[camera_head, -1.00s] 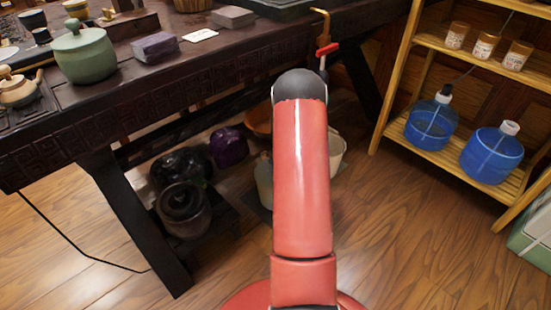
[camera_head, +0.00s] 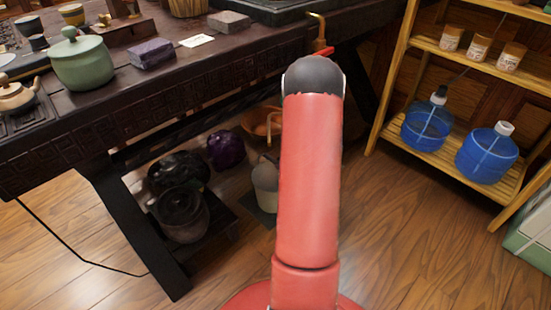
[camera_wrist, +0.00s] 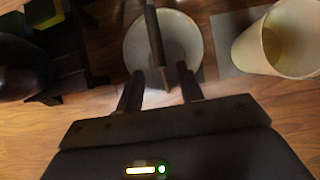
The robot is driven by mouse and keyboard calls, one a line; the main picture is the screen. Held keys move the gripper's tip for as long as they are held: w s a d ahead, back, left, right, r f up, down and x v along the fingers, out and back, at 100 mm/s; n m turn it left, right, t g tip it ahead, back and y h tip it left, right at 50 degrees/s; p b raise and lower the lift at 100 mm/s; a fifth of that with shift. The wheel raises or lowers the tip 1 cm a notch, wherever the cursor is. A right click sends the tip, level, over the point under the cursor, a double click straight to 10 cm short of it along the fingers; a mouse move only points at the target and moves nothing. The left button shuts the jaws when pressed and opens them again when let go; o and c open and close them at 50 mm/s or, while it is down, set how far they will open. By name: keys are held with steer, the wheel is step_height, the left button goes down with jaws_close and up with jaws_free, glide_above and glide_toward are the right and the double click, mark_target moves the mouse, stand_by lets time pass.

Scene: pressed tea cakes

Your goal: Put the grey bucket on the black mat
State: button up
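The grey bucket (camera_head: 265,188) stands low beside the table, partly hidden by my arm. A round pale bucket (camera_wrist: 189,45) with a raised bar-like handle (camera_wrist: 155,40) lies ahead of my gripper in the wrist view; it appears to be the same one. My gripper (camera_wrist: 161,73) is open, its fingers apart on either side of the handle's lower end, with no visible grip. In the head view my gripper is hidden behind my arm. A dark mat (camera_head: 254,208) shows at the grey bucket's base; whether the bucket rests fully on it is unclear.
A cream bucket (camera_wrist: 275,60) stands to the right over a grey mat-like patch (camera_wrist: 229,40). Dark pots (camera_head: 183,215) sit on a low board at left, near a table leg (camera_head: 135,225). An orange basin (camera_head: 258,122) is behind. Wooden floor (camera_head: 410,240) is clear at right.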

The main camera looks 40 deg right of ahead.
steer(key=s, duration=0.8)
steer(key=w+a+r+n+y, duration=0.2)
steer(key=a+r+n+y, duration=0.1)
steer(key=a+r+n, duration=1.75)
steer(key=s+a+r+n+h, duration=0.1)
steer(key=s+a+r+n, duration=0.3)
steer(key=s+a+n, duration=0.3)
steer(key=s+a+r+n+h, duration=0.2)
steer(key=s+a+r+n, duration=0.2)
steer(key=s+a+n, duration=0.3)
steer(key=shift+s+a+n+g+h, duration=0.15)
steer(key=shift+s+n+g+h, duration=0.2)
steer(key=shift+s, duration=0.55)
steer(key=shift+r, duration=0.1)
